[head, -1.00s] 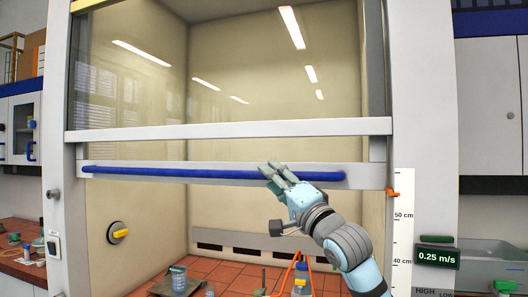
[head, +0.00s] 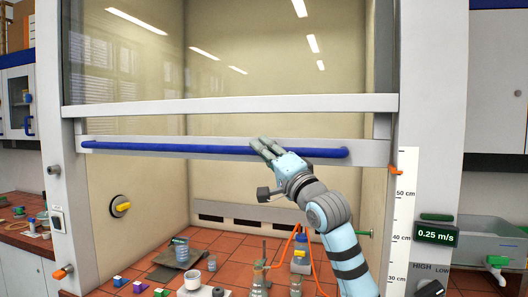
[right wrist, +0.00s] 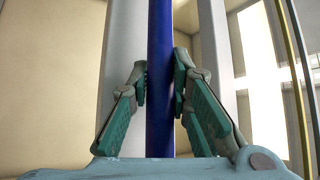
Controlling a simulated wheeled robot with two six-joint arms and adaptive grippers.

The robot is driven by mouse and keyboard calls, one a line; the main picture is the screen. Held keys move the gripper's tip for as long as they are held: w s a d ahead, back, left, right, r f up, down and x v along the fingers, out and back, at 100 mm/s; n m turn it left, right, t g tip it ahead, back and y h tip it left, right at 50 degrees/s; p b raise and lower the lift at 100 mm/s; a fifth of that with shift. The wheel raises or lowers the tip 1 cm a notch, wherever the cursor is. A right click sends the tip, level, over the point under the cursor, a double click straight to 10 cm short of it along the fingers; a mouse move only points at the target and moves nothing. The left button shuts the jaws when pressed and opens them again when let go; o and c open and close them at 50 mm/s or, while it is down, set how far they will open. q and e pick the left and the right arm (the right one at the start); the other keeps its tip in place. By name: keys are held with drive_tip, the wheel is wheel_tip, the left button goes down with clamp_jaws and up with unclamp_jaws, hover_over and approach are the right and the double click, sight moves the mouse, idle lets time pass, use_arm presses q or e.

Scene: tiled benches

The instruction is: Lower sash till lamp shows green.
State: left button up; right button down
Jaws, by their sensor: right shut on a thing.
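The fume hood sash (head: 230,104) has a white lower rail and, beneath it, a blue handle bar (head: 180,148). My right gripper (head: 262,149) is shut on the blue bar, right of its middle; the right wrist view shows the fingers on both sides of the bar (right wrist: 160,70). An orange pointer (head: 395,170) sits a little above the 50 cm mark on the white scale (head: 404,215). My left gripper is out of view.
The red-tiled hood floor below the bar holds bottles (head: 300,253), a small beaker (head: 212,263), an orange hose (head: 315,263) and coloured blocks (head: 140,287). The space between the bar and these items is open. A sink (head: 495,235) lies at right.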

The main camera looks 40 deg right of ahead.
wheel_tip(320, 180, down, 28)
drive_tip(key=b, duration=2.4)
drive_tip(key=shift+r, duration=0.2)
